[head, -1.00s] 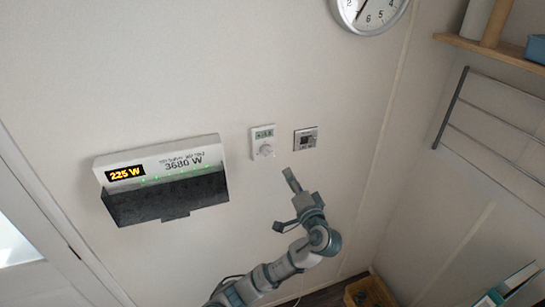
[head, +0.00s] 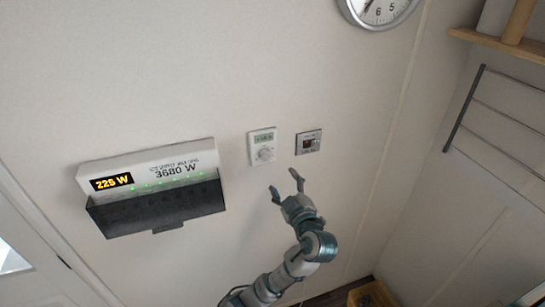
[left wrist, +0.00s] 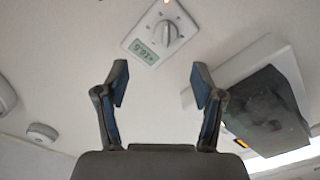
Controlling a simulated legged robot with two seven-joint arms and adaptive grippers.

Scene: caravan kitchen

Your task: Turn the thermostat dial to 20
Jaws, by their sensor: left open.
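The thermostat (head: 262,147) is a small white wall box with a greenish display at its top and a round white dial (head: 265,155) below it. In the left wrist view the thermostat (left wrist: 145,50) shows near the top, with its dial (left wrist: 169,32) uncovered. The display's digits are too small to read surely. My left gripper (head: 284,182) is open and empty, just below and right of the thermostat in the head view, with its fingers pointing up towards it. In the left wrist view its spread fingers (left wrist: 160,83) stand apart from the thermostat. My right gripper is not in view.
A small grey wall panel (head: 308,141) sits right of the thermostat. A white and dark box (head: 150,165) reading 225 W and 3680 W juts out at the left. A clock (head: 378,8) hangs above; a wire rack (head: 500,115) is at the right.

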